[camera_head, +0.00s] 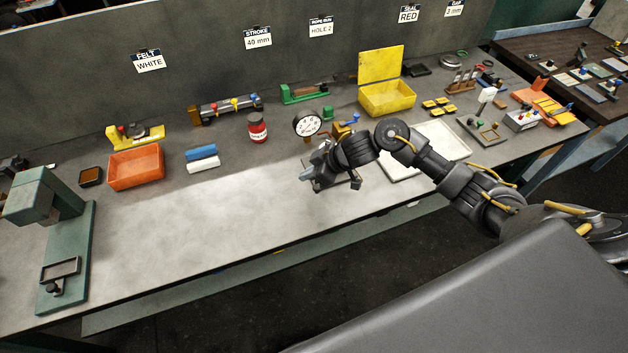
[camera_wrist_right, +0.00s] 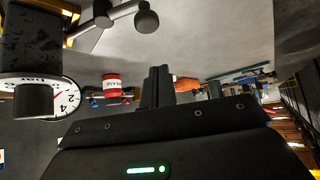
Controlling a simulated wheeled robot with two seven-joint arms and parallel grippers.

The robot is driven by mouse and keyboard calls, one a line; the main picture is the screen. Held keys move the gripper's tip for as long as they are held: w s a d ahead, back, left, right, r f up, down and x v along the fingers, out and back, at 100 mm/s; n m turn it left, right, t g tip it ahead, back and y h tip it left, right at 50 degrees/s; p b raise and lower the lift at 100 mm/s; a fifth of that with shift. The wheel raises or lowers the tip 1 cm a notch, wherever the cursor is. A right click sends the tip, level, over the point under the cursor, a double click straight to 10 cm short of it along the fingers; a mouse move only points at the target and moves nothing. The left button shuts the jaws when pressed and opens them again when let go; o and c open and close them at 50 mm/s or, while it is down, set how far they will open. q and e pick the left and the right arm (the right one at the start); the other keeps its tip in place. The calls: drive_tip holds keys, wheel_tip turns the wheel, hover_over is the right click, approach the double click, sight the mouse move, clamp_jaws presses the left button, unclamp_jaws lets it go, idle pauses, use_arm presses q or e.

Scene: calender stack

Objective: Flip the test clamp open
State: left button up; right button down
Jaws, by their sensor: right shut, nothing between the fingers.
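The test clamp is hard to tell apart; it seems to belong to the dial gauge (camera_head: 307,123) fixture, which my right gripper and wrist partly cover in the head view. In the right wrist view the dial gauge (camera_wrist_right: 62,97) stands at the left. A pale metal bar with dark round knobs (camera_wrist_right: 146,19), possibly the clamp's lever, is at the top left. My right gripper (camera_head: 306,174) is in front of the gauge, low over the bench, shut and empty. Its fingers (camera_wrist_right: 158,82) are together and apart from the knobs. My left gripper is not in view.
A red jar (camera_head: 257,130), an orange bin (camera_head: 136,168) and an open yellow box (camera_head: 388,98) stand behind on the bench. A white tray (camera_head: 455,144) lies right of the fixture, below my forearm. A green press (camera_head: 66,245) stands at left. The bench front (camera_head: 200,235) is clear.

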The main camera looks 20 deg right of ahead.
sight(315, 187)
drive_tip(key=x, duration=0.3)
drive_tip(key=shift+a+f, duration=0.1)
drive_tip(key=shift+f, duration=0.05)
drive_tip(key=s+d+p, duration=0.2)
drive_tip(key=d, duration=0.1)
drive_tip(key=shift+f, duration=0.15)
drive_tip(key=shift+s+d+f, duration=0.1)
drive_tip(key=shift+s+d, duration=0.1)
drive_tip(key=shift+s, duration=0.05)
drive_tip(key=shift+w+a, duration=0.1)
